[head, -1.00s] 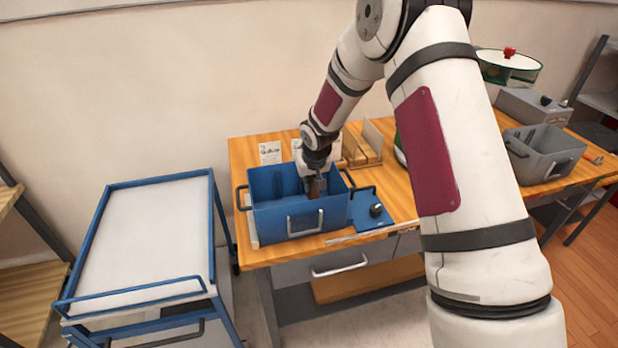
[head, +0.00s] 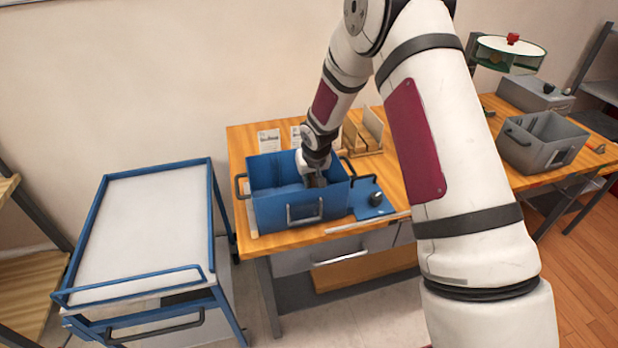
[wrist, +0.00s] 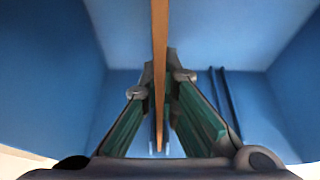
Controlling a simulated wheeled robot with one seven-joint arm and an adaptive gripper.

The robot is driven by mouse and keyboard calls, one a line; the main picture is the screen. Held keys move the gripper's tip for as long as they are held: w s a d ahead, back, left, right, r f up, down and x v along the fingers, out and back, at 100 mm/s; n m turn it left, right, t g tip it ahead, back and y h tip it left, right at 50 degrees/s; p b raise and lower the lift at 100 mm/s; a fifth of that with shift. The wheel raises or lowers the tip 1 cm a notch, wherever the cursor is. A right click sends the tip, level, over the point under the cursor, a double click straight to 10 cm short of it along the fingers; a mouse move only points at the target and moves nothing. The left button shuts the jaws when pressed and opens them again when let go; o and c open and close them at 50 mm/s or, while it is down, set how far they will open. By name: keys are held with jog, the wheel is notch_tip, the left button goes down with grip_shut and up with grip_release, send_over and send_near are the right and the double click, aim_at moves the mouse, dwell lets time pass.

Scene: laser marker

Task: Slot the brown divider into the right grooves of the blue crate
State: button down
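The blue crate (head: 273,212) stands open on the wooden bench. My gripper (head: 315,180) reaches down into its right part. In the wrist view my gripper (wrist: 160,78) has its two green-padded fingers closed on the thin brown divider (wrist: 159,40), which shows edge-on between them. The divider's lower end lies in line with a pair of dark groove lines (wrist: 166,140) on the crate wall. Another pair of groove lines (wrist: 226,95) shows to the right, clear of the divider. How deep the divider sits in the grooves cannot be told. In the head view my gripper mostly hides the divider.
A blue plate with a black knob (head: 375,199) lies right of the crate. A wooden rack (head: 366,146) with upright panels stands behind. A grey bin (head: 540,143) is on the bench at the right. A white-topped cart (head: 145,225) stands left, with a gap before the bench.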

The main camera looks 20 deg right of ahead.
jog(key=c, duration=1.7)
grip_release()
jog(key=shift+r, duration=0.15)
jog(key=shift+r+p, duration=0.75)
jog(key=shift+r, duration=3.6)
